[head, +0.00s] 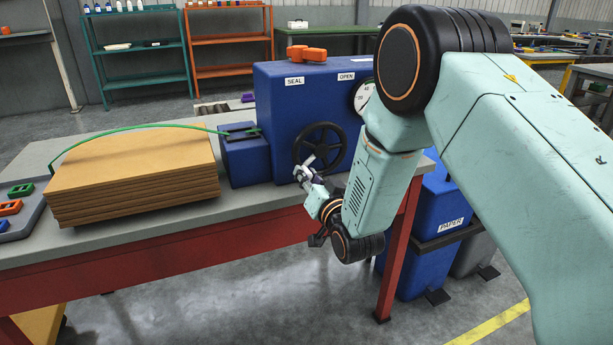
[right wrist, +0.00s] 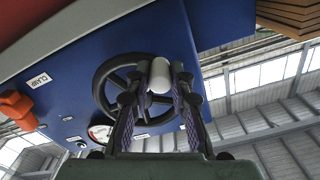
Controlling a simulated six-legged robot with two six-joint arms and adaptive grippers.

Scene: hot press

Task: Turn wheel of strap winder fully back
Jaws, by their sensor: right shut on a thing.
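The black spoked wheel (head: 321,147) of the strap winder is on the front of the blue machine (head: 280,100). My right gripper (head: 306,172) is at the wheel's lower left in the head view. In the right wrist view the wheel (right wrist: 108,92) fills the middle, with a pale round handle (right wrist: 161,76) standing out from its rim. The fingers of my right gripper (right wrist: 162,88) are closed on this handle from both sides. My left gripper is not in view.
A green strap (head: 140,128) arches over a stack of brown boards (head: 135,175) and runs to the small blue block (head: 245,155) beside the machine. An orange lever (head: 306,53) is on top of the machine. Blue bins (head: 430,225) stand right of the red-framed table (head: 190,212).

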